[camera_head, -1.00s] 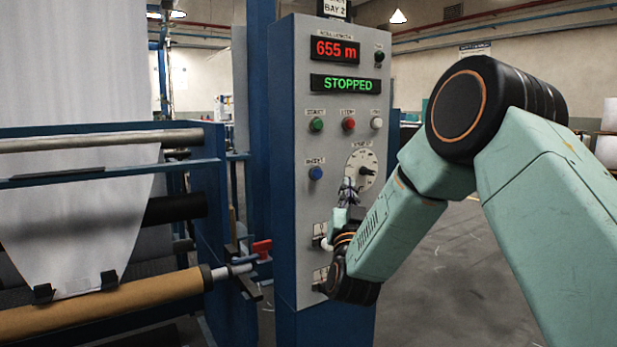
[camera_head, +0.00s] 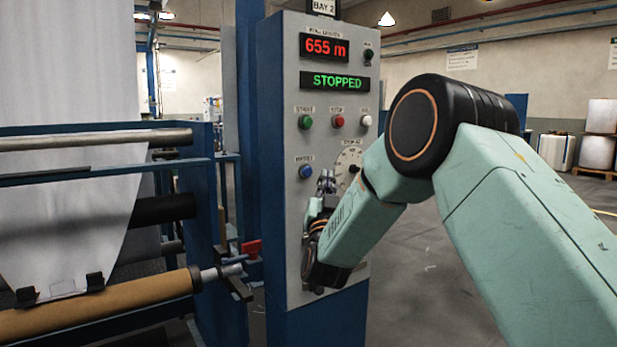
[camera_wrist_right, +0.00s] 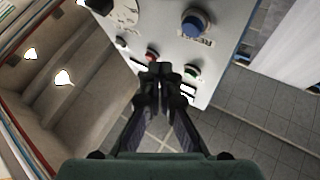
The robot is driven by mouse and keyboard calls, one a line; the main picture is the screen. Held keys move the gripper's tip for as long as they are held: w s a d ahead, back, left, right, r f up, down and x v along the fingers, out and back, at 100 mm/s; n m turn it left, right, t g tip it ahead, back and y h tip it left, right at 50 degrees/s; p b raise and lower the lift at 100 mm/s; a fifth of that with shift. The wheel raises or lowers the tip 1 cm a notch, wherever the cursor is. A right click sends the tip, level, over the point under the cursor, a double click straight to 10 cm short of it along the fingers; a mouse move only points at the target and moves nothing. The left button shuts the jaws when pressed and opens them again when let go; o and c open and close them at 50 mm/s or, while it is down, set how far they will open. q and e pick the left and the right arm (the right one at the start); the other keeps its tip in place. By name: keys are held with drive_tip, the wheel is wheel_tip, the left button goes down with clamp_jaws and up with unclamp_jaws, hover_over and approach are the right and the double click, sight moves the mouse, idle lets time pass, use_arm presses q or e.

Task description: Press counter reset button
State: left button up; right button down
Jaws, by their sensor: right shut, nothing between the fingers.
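The grey control panel (camera_head: 278,215) carries a red counter display (camera_head: 325,46) reading 655 m and a green STOPPED display (camera_head: 334,81). A blue button (camera_head: 306,171) is at the panel's lower left; in the right wrist view this blue button (camera_wrist_right: 196,23) has a RESET label beside it. A small dark control (camera_head: 369,54) sits right of the counter. My right gripper (camera_head: 327,182) is shut and empty, just right of and slightly below the blue button in the head view. In the right wrist view its fingertips (camera_wrist_right: 160,72) appear apart from the blue button. My left gripper is out of view.
Green (camera_head: 305,122), red (camera_head: 338,121) and white (camera_head: 365,121) buttons line up above the blue one. A dial (camera_head: 348,160) is right of it, partly hidden by my arm. Open floor (camera_head: 430,260) lies right.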

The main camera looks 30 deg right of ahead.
drive_tip(key=shift+w+a+b, duration=0.15)
drive_tip(key=shift+w+b, duration=0.15)
drive_tip(key=shift+w, duration=1.6)
drive_tip(key=shift+w, duration=0.1)
drive_tip(key=shift+w, duration=0.35)
drive_tip(key=shift+w+a, duration=0.1)
drive_tip(key=shift+w, duration=0.35)
idle(0.7)
idle(0.3)
drive_tip(key=shift+s, duration=0.9)
drive_tip(key=s, duration=0.1)
drive_tip(key=s+p, duration=0.1)
drive_tip(key=s, duration=0.3)
drive_tip(key=shift+d+p, duration=0.25)
drive_tip(key=shift+p, duration=0.15)
